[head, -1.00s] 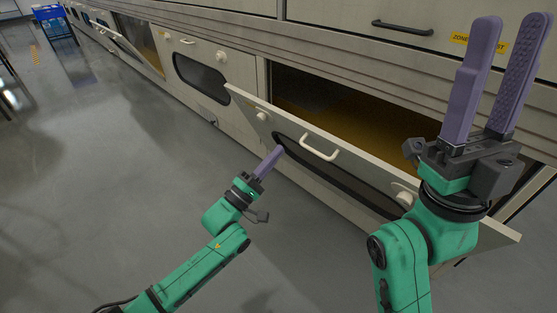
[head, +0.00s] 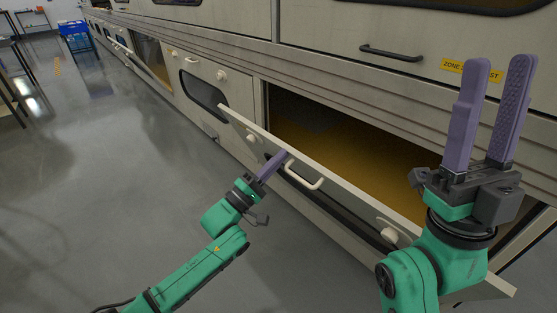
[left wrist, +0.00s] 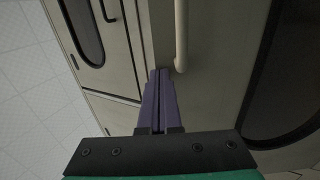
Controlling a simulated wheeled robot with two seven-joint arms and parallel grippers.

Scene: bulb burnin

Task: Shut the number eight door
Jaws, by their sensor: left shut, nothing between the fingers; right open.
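A pale oven door (head: 360,202) hangs partly open, hinged low and tilted out from its dark opening. No number is legible on it. It has a white handle (head: 303,175), round knobs and a dark window. My left gripper (head: 287,154) is shut and empty, its tips at the door's outer face near the top edge, just left of the handle. In the left wrist view, the closed fingers (left wrist: 160,75) point at the pale panel beside the handle (left wrist: 181,35); I cannot tell whether they touch. My right gripper (head: 492,64) is open and empty, raised in front of the oven bank.
A shut neighbouring door with a dark window (head: 203,95) lies to the left. Farther along, another door (head: 140,62) stands open. An upper door with a black handle (head: 391,53) is above the opening. Blue crates (head: 75,35) stand far back. The grey floor at left is clear.

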